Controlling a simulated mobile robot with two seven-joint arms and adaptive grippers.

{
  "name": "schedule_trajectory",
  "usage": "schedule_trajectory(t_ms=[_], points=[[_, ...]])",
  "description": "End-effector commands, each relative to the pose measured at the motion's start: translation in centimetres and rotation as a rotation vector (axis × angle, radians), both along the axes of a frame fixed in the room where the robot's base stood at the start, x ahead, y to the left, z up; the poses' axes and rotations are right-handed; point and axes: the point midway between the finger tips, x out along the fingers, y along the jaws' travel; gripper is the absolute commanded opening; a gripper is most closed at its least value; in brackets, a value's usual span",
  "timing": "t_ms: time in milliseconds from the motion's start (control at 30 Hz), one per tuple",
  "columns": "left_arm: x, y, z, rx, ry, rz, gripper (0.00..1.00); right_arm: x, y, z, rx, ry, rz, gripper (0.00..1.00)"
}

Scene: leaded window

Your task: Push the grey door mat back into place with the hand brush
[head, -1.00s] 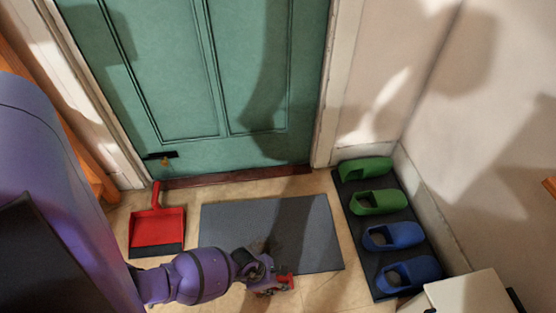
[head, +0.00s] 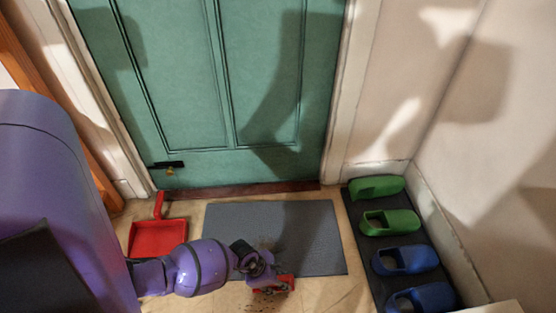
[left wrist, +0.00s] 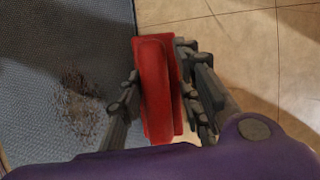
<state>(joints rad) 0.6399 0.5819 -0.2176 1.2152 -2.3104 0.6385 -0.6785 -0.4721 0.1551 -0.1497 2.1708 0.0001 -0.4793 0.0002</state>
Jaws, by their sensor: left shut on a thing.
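The grey door mat (head: 310,232) lies on the tiled floor in front of the green door, its far edge a little short of the threshold in the head view. My left gripper (head: 265,278) is at the mat's near edge, shut on the red hand brush (head: 285,284). In the left wrist view the red brush (left wrist: 155,85) sits between the two fingers of the gripper (left wrist: 160,100), along the border of the mat (left wrist: 40,50) and the floor. Its bristles are hidden; I cannot tell whether it touches the mat. My right gripper is not in view.
Dark dirt (left wrist: 80,102) lies on the mat beside the brush. A red dustpan (head: 158,236) lies left of the mat. A dark shoe tray (head: 362,243) with green and blue clogs (head: 390,222) runs along the right wall. Narrow floor strips separate these from the mat.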

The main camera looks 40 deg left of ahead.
Motion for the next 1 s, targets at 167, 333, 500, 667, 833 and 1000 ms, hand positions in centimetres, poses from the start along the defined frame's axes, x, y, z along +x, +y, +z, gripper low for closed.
schedule_trajectory(t_ms=[167,333,500,667,833,1000], points=[[0.9,1.1,-0.1,0.003,-0.002,-0.002,0.11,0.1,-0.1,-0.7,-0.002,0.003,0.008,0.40],[1.7,2.0,-0.1,0.002,-0.001,0.000,0.11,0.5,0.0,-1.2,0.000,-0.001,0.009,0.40],[2.5,3.0,-0.1,0.004,-0.003,-0.001,0.11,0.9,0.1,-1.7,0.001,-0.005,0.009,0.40],[2.5,3.0,0.3,0.004,-0.003,-0.002,0.04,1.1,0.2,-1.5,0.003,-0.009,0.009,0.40],[1.6,1.9,0.5,0.001,-0.002,-0.001,0.04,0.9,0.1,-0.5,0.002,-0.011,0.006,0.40],[1.3,1.4,1.3,0.003,-0.005,-0.001,0.04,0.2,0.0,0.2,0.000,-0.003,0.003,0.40]])
